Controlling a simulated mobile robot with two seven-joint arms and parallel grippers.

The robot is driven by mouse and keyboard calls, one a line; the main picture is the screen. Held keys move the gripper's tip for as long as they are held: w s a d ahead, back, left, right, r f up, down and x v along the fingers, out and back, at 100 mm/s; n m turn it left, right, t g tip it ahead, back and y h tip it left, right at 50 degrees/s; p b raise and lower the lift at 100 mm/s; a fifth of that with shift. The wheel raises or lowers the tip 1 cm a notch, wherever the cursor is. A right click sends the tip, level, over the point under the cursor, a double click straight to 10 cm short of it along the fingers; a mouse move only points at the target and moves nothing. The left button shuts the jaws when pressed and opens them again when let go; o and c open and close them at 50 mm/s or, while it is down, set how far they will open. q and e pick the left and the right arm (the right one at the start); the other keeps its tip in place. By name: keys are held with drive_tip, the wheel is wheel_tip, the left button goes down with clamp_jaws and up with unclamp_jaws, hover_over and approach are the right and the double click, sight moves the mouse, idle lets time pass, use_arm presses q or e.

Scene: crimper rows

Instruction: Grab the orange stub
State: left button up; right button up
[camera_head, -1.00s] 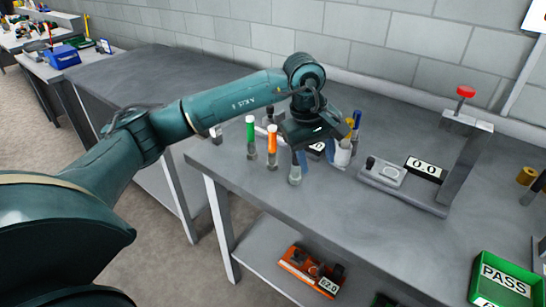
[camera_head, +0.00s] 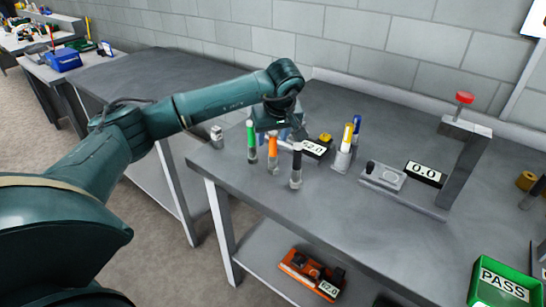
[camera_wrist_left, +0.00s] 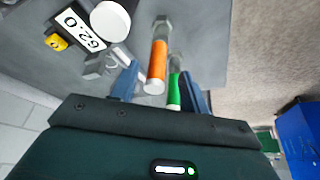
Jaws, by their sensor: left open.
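The orange stub (camera_head: 272,152) stands upright on the grey bench, between a green stub (camera_head: 251,138) and a dark stub (camera_head: 296,168). It has a grey metal base and a pale top. My left gripper (camera_head: 273,134) is open and empty, just behind and above this row. In the left wrist view the orange stub (camera_wrist_left: 158,60) shows between the two blue fingers, with its pale end toward the palm. The green stub (camera_wrist_left: 174,92) shows close beside the finger on the right. I cannot tell whether a finger touches it. My right gripper is not in view.
A black 62.0 display (camera_head: 314,148) stands behind the row. A grey holder (camera_head: 343,160) with a yellow and a blue pen is to its right. A gauge stand (camera_head: 465,160) with a red knob and a green PASS bin (camera_head: 503,283) are farther right. The bench front is clear.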

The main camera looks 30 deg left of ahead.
sight(273, 143)
use_arm(q)
drive_tip(key=x, duration=0.4)
drive_tip(key=shift+w+d+p, duration=0.1)
drive_tip(key=shift+d+p, duration=0.15)
drive_tip(key=shift+p, duration=0.05)
drive_tip(key=shift+c, duration=0.5)
clamp_jaws()
